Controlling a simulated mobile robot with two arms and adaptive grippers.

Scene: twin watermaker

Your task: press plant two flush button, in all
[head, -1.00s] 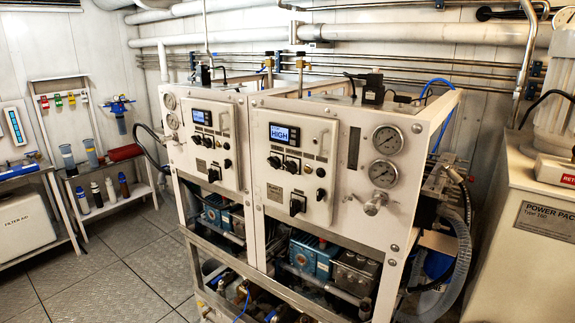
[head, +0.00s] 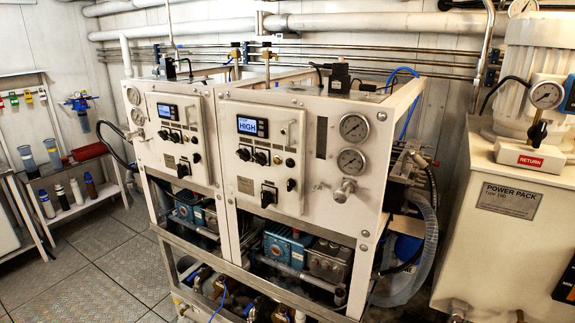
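Two white watermaker units stand side by side in one frame in the head view. The left unit's control panel (head: 178,133) has a small lit display (head: 168,112), knobs and a dark switch. The right unit's control panel (head: 263,155) has a display (head: 252,126) reading HIGH, two black knobs (head: 252,156), small buttons and a dark rotary switch (head: 268,195). Which control is the flush button, and which unit is plant two, I cannot tell at this size. Neither of my grippers is in view.
A power pack cabinet (head: 476,230) with a red RETURN label stands at the right. A shelf (head: 80,206) with bottles stands at the left. Tiled floor (head: 100,265) is clear at the front left. Pipes (head: 375,22) run along the back wall.

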